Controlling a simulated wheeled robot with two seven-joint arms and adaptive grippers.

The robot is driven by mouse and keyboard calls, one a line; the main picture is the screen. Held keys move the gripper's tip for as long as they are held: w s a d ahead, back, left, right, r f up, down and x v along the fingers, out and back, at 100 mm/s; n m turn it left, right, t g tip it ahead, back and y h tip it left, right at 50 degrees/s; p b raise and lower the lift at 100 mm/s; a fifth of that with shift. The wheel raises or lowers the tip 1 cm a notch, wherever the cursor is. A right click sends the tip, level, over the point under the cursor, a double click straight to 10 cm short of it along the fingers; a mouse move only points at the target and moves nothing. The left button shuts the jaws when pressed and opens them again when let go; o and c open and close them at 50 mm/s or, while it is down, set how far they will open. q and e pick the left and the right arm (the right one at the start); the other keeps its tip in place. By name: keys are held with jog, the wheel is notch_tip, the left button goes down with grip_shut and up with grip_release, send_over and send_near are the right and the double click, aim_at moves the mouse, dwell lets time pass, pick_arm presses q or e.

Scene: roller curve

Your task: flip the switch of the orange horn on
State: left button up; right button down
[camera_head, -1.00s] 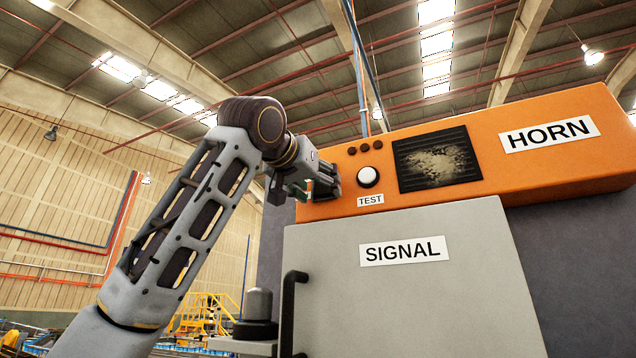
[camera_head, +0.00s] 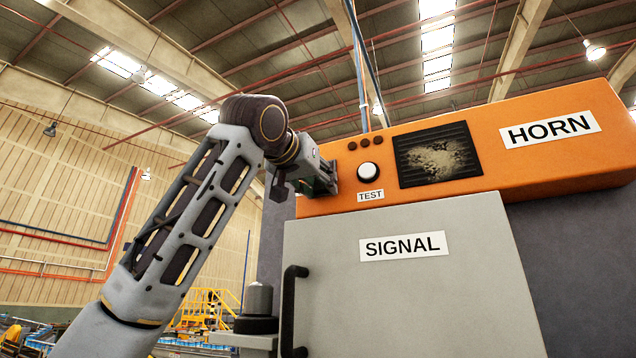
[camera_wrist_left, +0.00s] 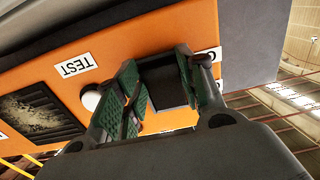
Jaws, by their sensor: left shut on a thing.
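The orange horn (camera_head: 560,165) is a wide orange panel on top of the cabinet. It bears a HORN label, a dark grille (camera_head: 437,157) and a white round button (camera_head: 368,173) above a TEST label. My left gripper (camera_head: 328,178) is at the left end of the orange face. In the left wrist view its green-padded fingers (camera_wrist_left: 165,92) are shut on a dark block on the orange face, which looks like the switch (camera_wrist_left: 165,85). The fingers hide part of the block and of a white label beside it. I cannot read the switch's position. My right gripper is not in view.
A grey SIGNAL door (camera_head: 410,290) with a black handle (camera_head: 290,310) is below the horn. A grey dome on a black base (camera_head: 258,300) stands left of the door. The white button is close beside the left fingers in the wrist view.

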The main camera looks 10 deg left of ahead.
pick_arm(q)
jog(key=shift+w+f+t+b, duration=0.1)
jog(key=shift+f+t+b, duration=0.1)
jog(key=shift+t+b, duration=0.6)
jog(key=o, duration=0.8)
jog(key=shift+o, duration=1.1)
jog(key=v, duration=1.2)
jog(key=shift+a+r, duration=0.1)
